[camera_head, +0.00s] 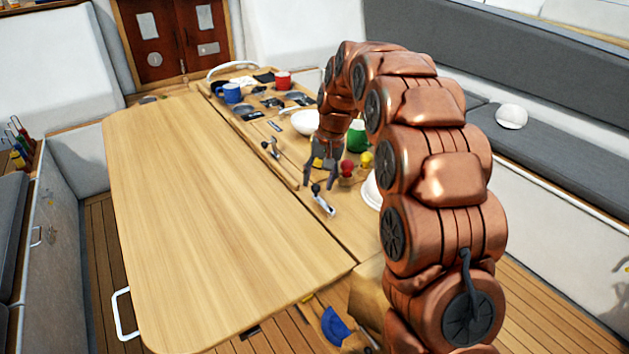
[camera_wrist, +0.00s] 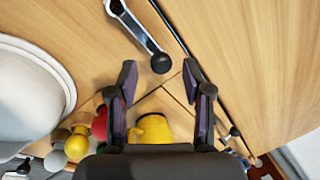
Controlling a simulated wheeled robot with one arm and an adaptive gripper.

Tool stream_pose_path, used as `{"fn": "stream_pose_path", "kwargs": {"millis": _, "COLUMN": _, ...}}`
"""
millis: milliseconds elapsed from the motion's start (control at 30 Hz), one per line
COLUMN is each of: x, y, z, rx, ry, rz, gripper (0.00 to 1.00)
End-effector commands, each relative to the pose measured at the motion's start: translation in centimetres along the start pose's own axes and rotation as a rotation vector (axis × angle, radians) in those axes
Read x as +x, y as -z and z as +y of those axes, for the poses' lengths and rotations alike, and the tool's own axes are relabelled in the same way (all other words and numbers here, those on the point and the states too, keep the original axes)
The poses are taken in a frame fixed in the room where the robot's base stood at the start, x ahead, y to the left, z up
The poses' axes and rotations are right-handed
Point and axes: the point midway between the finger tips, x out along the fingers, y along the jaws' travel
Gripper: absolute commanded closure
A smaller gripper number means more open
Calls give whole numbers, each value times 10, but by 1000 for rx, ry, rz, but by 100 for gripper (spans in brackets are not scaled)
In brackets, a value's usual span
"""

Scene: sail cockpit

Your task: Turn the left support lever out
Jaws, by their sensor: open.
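A metal lever with a black ball knob (camera_head: 325,205) lies on the narrow middle strip of the table, by the seam with the large left leaf. A second similar lever (camera_head: 270,149) sits farther back along the same seam. I cannot tell from the pictures which is the left support lever. My gripper (camera_head: 318,182) is open and points down over the nearer lever's knob end. In the wrist view the nearer lever (camera_wrist: 134,27) reaches down so that its knob lies between and just past my fingertips (camera_wrist: 159,73). Nothing is held.
A white rounded object (camera_wrist: 30,88) and a yellow object (camera_wrist: 153,129) are close by in the wrist view. A white bowl (camera_head: 305,122), a blue mug (camera_head: 232,93) and a red mug (camera_head: 283,80) stand farther back. The left leaf (camera_head: 200,210) is clear.

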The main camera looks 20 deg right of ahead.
Motion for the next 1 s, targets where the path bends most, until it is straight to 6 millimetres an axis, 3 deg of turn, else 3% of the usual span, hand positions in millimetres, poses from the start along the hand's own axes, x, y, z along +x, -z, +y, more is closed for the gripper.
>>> {"fn": "stream_pose_path", "kwargs": {"millis": 200, "x": 14, "y": -2, "z": -1, "rx": -2, "ry": -1, "rz": -4, "gripper": 50}}
{"fn": "stream_pose_path", "kwargs": {"millis": 500, "x": 16, "y": -1, "z": -2, "rx": -4, "ry": -1, "rz": -2, "gripper": 50}}
{"fn": "stream_pose_path", "kwargs": {"millis": 1000, "x": 16, "y": -1, "z": -1, "rx": -3, "ry": -1, "rz": -3, "gripper": 100}}
